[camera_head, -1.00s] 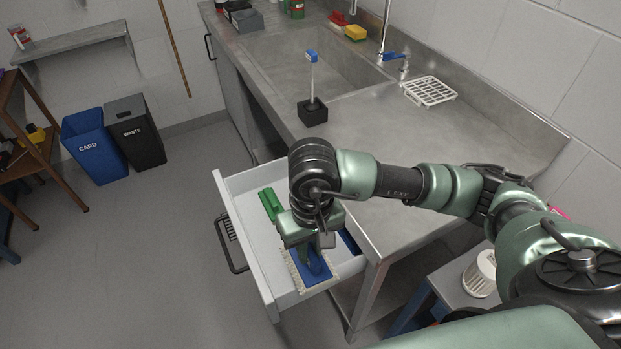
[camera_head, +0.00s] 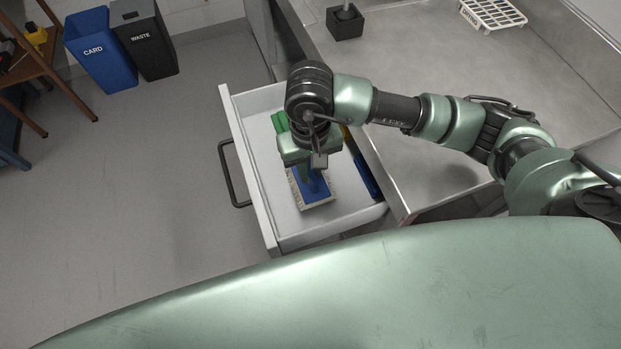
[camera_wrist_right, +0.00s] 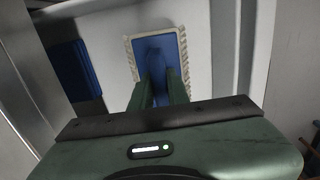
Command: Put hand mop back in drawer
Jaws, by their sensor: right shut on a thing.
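The hand mop (camera_head: 312,190), a blue block with a pale fringe, is inside the open white drawer (camera_head: 247,180), near its front right part in the head view. My right gripper (camera_head: 310,172) points down into the drawer, shut on the mop's blue handle. The right wrist view shows the fingers (camera_wrist_right: 160,88) on either side of the handle, with the mop (camera_wrist_right: 172,45) flat below. I cannot tell whether the mop rests on the drawer floor. My left gripper is not in view.
A green item (camera_head: 279,121) lies in the drawer behind my gripper, and a blue item (camera_head: 366,178) lies along its right side. The steel counter (camera_head: 410,60) is right of the drawer. Blue (camera_head: 100,50) and black (camera_head: 146,40) bins stand at the back left. Floor left of the drawer is clear.

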